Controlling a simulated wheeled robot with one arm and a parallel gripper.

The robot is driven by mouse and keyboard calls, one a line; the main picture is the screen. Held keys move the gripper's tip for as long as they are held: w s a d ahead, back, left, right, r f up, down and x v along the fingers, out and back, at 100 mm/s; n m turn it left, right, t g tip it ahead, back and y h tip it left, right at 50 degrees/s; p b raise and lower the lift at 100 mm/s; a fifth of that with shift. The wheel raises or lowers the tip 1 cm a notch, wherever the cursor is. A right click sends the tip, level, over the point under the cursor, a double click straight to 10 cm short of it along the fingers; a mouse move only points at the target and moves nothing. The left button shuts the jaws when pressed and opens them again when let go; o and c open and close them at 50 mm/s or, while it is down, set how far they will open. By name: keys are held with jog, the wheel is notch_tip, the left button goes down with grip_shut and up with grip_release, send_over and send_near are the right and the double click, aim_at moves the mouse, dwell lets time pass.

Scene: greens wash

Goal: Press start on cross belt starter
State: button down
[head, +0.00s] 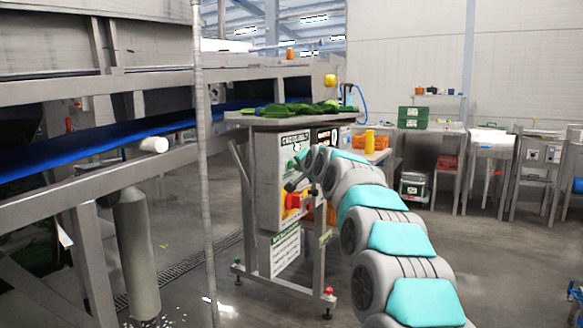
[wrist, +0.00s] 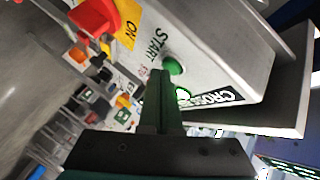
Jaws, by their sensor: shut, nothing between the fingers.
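The cross belt starter (head: 268,185) is a grey box on a stand, in the middle of the head view. It fills the upper right of the wrist view (wrist: 215,45), tilted, with part of a "CRO..." label showing. Its green button (wrist: 173,65) sits beside the word START. A green-and-white round part (wrist: 183,94) lies between the button and the label, partly behind my fingers. My gripper (wrist: 160,73) is shut and empty, its fingertips close beside the green button. I cannot tell whether they touch it. In the head view my gripper (head: 291,186) is in front of the panel.
A red switch (wrist: 95,17) on a yellow plate marked ON is on the same panel. A grey shelf with green leaves (head: 300,109) is above the box. A conveyor with a blue belt (head: 100,145) and a post (head: 203,180) stand at left. Open floor lies at right.

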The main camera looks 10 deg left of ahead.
jog(key=shift+s+d+f, duration=0.1)
jog(key=shift+s+d, duration=0.15)
jog(key=shift+d, duration=0.2)
jog(key=shift+d, duration=0.1)
jog(key=d+b, duration=0.1)
jog(key=s+d+b, duration=0.1)
jog(key=d, duration=0.2)
jog(key=shift+s+d+b, duration=0.3)
jog(key=shift+s+b, duration=0.05)
jog(key=shift+b, duration=0.05)
dwell(0.4)
jog(key=s+d+f+n+g+h, duration=0.2)
jog(key=s+d+f+g, duration=0.3)
jog(key=s+f, duration=0.6)
jog(key=s+d+f+n+g+h+p, duration=0.1)
jog(key=s+d+f+g, duration=0.4)
jog(key=s, duration=2.6)
jog(key=s+d+f+n+g+h+p, duration=0.1)
jog(key=s+d+f+n+g+h, duration=0.2)
jog(key=s+d+f, duration=1)
jog(key=s+f+g, duration=0.2)
jog(key=s+f, duration=0.2)
jog(key=s, duration=0.4)
jog(key=shift+s+f+g+h, duration=0.2)
jog(key=shift+f+g+h, duration=0.1)
jog(key=shift+f+h, duration=0.1)
